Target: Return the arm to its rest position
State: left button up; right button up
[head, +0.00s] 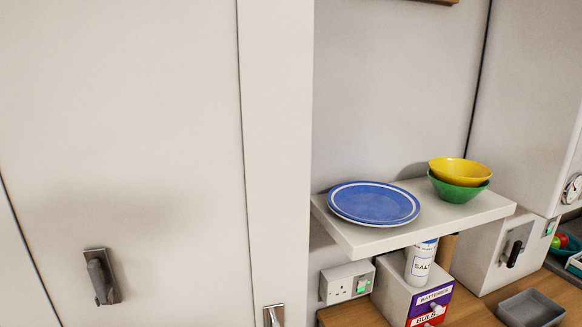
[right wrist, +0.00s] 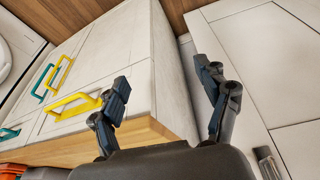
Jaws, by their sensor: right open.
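My right gripper (right wrist: 165,95) shows in the right wrist view with its two black fingers spread apart and nothing between them. Beyond the fingers is a white cabinet (right wrist: 135,50) with yellow and teal handles, and a wood floor behind it. Neither gripper shows in the head view, and my left gripper is in no view.
In the head view, a white shelf (head: 480,216) holds a blue plate (head: 374,203) and a yellow bowl (head: 460,170) on a green bowl (head: 458,192). Below are a salt container (head: 420,262), a wooden counter (head: 470,311) and a grey tray (head: 530,310). Cupboard doors (head: 120,150) fill the left.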

jog(key=s+f+g+b, duration=0.1)
jog(key=s+f, duration=0.1)
jog(key=f, duration=1)
jog(key=s+f, duration=0.2)
jog(key=f, duration=1.1)
jog(key=s+d+f+g+b, duration=0.1)
jog(key=s+d+f, duration=0.2)
jog(key=s+f, duration=1.1)
jog(key=shift+s+f, duration=0.15)
jog(key=shift+s, duration=0.55)
jog(key=shift+d, duration=0.1)
